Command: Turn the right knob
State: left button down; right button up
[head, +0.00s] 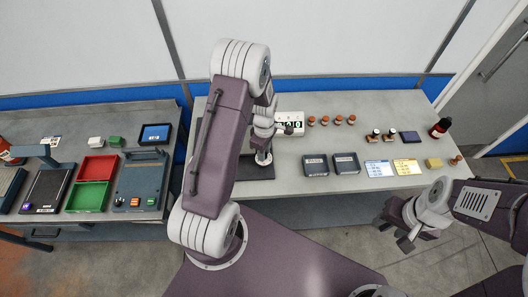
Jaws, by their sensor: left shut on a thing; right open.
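My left arm reaches over the middle of the bench and covers much of its left part. My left gripper (266,142) is at a small upright stand on a dark base plate (256,173), just in front of a white meter box (292,117) with a digit display. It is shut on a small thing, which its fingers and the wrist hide. I cannot make out the right knob clearly from here. My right gripper (392,234) is open and empty, apart from the bench, in front of its right front edge.
Behind are several brown-capped bottles (325,120). A left bench holds red (96,165) and green trays (88,197). The front strip of bench is clear.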

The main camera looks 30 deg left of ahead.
pick_arm(q)
jog(key=shift+n, duration=0.5)
jog(key=c, duration=1.2)
grip_release()
jog(key=shift+o, duration=0.2)
notch_tip(320, 180, up, 9)
jog(key=shift+b, duration=0.3)
